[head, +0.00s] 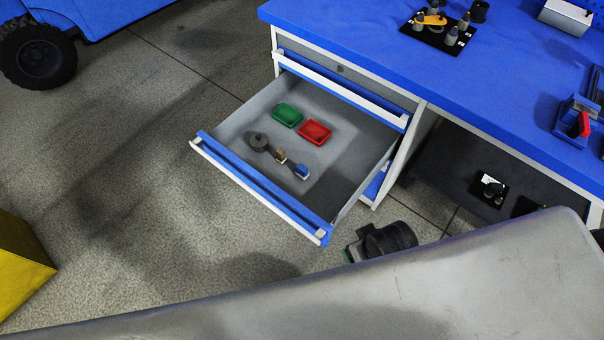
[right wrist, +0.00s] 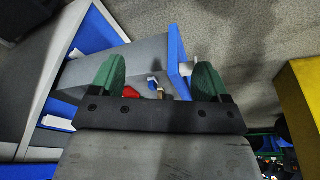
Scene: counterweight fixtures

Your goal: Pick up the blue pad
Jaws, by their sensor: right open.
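The blue pad (head: 302,172) is a small block with a blue top and pale sides. It lies on the floor of the open grey drawer (head: 352,185), in a row with a brown block (head: 281,156) and a dark round piece (head: 258,142). In the right wrist view the blue pad (right wrist: 152,81) shows beyond my right gripper, between its fingers in the picture. My right gripper (right wrist: 162,80) has two green fingers, wide apart, with nothing between them. It is apart from the pad. My left gripper is not in view.
A green tray (head: 287,115) and a red tray (head: 316,132) lie deeper in the drawer. The drawer's blue-edged front (head: 262,190) and side walls surround the pad. The blue workbench (head: 380,60) stands behind. A yellow box (head: 22,262) is at far left.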

